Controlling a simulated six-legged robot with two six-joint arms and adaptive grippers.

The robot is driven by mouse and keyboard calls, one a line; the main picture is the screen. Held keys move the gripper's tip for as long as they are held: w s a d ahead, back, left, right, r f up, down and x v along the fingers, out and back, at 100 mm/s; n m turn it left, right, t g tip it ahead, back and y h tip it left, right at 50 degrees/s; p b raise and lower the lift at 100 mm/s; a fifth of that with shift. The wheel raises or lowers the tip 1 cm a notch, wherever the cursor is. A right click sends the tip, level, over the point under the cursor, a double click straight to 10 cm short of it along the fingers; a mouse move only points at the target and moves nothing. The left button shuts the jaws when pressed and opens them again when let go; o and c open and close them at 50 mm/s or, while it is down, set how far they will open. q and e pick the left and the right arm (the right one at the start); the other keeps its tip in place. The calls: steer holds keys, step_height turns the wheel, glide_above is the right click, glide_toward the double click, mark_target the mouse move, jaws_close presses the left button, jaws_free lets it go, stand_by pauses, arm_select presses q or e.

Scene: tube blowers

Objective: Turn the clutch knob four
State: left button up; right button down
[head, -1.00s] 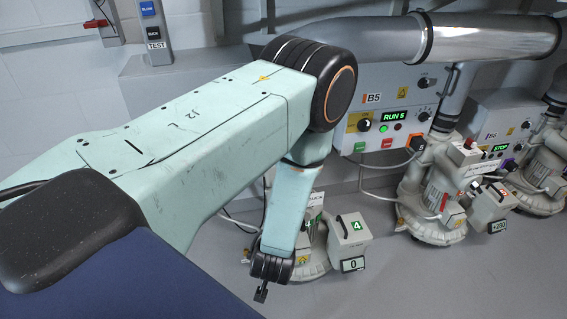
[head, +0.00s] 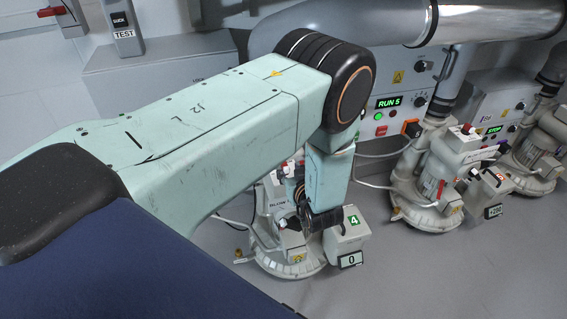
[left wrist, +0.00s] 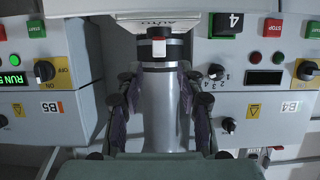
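The blower unit marked 4 (head: 352,222) stands on the floor in the head view, partly hidden behind my left forearm. My left gripper (head: 291,222) is small and dark there, in front of this blower. In the left wrist view my left gripper (left wrist: 160,108) has its two fingers spread apart, with nothing held between them. My right gripper is not in view.
Panel B5 reads RUN 5 (head: 388,102); panel B4 (left wrist: 262,105) has several small knobs. More blowers (head: 432,185) stand to the right, under a thick grey pipe (head: 400,25). A cable runs between them. The floor (head: 400,285) in front is clear.

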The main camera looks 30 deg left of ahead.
mark_target(285, 164)
arm_select(q)
steer(key=b+x, duration=0.1)
steer(key=x, duration=0.4)
steer(key=shift+f+b, duration=0.2)
steer(key=shift+b, duration=0.2)
steer(key=shift+w+a+f, duration=0.1)
steer(key=shift+w+a, duration=0.25)
steer(key=shift+a, duration=0.05)
steer(key=shift+c, duration=0.5)
jaws_close()
